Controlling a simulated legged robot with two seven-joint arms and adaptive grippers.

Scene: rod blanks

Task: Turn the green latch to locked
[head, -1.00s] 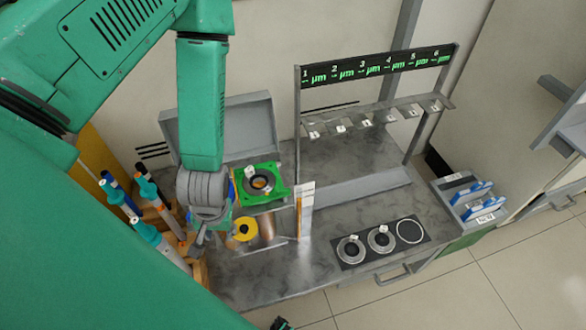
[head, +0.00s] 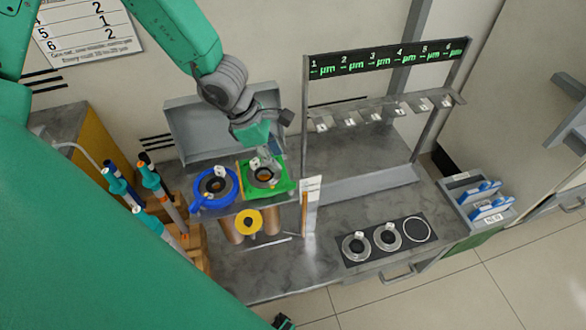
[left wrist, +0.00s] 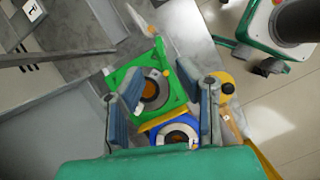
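The green fixture (head: 286,184) is a square plate around a dark ring with an orange-brown centre, on a raised stand on the bench. It also shows in the left wrist view (left wrist: 127,75), with a small orange knob near one edge. My right gripper is not in view.
A blue ring fixture (head: 204,202) stands left of the green one, with a yellow disc (head: 248,222) below. A numbered rack (head: 385,62) stands behind. The bench front holds a black panel with round places (head: 372,255).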

